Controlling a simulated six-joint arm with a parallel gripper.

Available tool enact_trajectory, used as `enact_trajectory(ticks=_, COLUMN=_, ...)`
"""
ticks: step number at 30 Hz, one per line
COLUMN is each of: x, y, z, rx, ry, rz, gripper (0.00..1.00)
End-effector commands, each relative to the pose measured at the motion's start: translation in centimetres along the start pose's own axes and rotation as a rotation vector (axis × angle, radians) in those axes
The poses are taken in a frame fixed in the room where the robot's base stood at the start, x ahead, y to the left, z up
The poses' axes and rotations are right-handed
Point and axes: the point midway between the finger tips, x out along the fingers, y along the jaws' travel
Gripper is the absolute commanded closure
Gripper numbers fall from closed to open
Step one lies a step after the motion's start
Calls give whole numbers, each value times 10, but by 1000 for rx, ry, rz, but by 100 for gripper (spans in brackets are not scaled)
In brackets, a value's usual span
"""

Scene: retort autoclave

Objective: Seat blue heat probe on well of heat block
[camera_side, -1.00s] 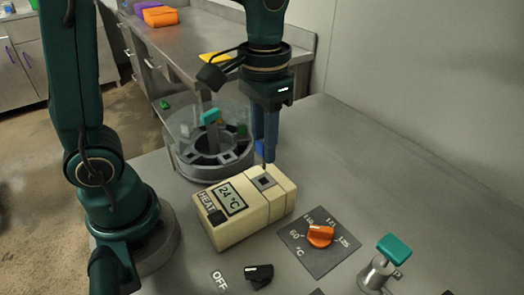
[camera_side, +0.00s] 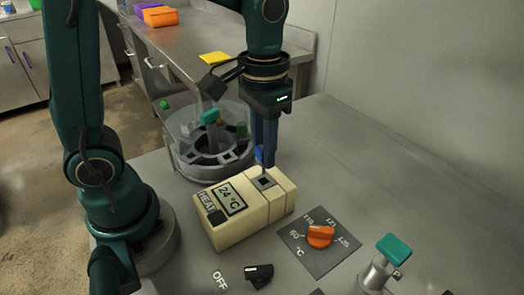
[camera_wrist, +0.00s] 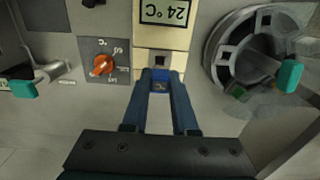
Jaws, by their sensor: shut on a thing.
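The cream heat block (camera_side: 235,215) stands on the grey bench, with a display reading 24 °C. Its dark square well (camera_side: 264,181) is in the top at the right end; the well (camera_wrist: 160,62) also shows in the wrist view. My gripper (camera_side: 264,150) is above and just behind the well, pointing down. It is shut on the blue heat probe (camera_wrist: 160,86), whose blue body shows between the fingertips in the wrist view. In the side view the probe is mostly hidden by the fingers, with a thin tip below. I cannot tell whether the tip touches the block.
A round grey carousel (camera_side: 207,150) with a clear cover and a teal handle stands behind the block. An orange dial (camera_side: 320,236), a black switch (camera_side: 259,274) and a teal-handled valve (camera_side: 392,251) are in front and right.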

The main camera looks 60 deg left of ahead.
Motion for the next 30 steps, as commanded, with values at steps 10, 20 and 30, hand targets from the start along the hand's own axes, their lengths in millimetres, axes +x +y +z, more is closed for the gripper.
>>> enact_trajectory(ticks=10, x=0, y=0, z=0, rx=0, ry=0, rz=0, gripper=100)
enact_trajectory(ticks=20, x=6, y=0, z=0, rx=0, ry=-1, rz=0, gripper=100)
enact_trajectory(ticks=30, x=16, y=0, z=0, rx=0, ry=-2, rz=0, gripper=100)
